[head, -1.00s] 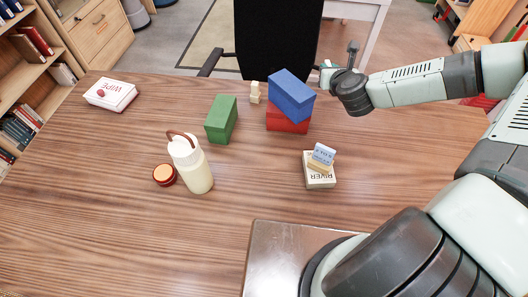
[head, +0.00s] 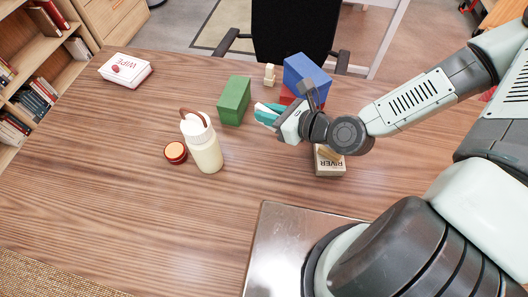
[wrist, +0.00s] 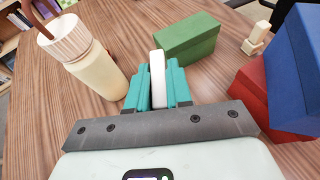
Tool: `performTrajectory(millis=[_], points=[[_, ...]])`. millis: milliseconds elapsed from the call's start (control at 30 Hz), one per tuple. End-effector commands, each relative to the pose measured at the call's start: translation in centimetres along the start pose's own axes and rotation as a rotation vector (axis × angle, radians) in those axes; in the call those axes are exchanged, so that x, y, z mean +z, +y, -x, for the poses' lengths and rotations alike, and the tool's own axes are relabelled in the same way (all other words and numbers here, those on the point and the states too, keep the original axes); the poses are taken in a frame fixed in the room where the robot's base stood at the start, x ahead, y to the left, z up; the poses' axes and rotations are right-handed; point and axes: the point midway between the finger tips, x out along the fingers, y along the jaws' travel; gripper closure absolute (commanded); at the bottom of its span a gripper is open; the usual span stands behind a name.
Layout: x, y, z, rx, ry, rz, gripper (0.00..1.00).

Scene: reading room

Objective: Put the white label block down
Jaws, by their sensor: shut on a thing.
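My gripper (head: 266,112) hangs over the table, between the green block (head: 234,100) and the stacked blue block (head: 306,76) and red block (head: 287,97). Its teal fingers are shut on the white label block (wrist: 157,78), which stands on edge between them in the wrist view. The block's lower end is hidden by the fingers, so I cannot tell if it touches the table. The green block lies just beyond the fingertips in the wrist view (wrist: 188,40).
A cream bottle (head: 205,150) and a round orange-topped tin (head: 176,152) stand left. A WIPE box (head: 125,69) is at the back left. A small pale figure (head: 269,75) stands behind. A RIVER box (head: 330,169) is partly under my arm. The table's (head: 90,165) left side is clear.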

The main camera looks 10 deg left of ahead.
Motion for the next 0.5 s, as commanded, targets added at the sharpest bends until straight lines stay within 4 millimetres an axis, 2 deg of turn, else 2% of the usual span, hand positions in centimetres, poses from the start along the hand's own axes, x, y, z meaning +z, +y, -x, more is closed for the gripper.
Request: performTrajectory(millis=[33,133,400,500], points=[[-0.5,0.9,0.0,0.021,0.001,0.006,1.0],[-1.3,1.8,-0.1,0.045,0.0,0.018,1.0],[-5.8,2.1,-1.9,0.053,0.002,0.022,1.0],[-6.7,2.0,-2.2,0.051,0.001,0.022,1.0]])
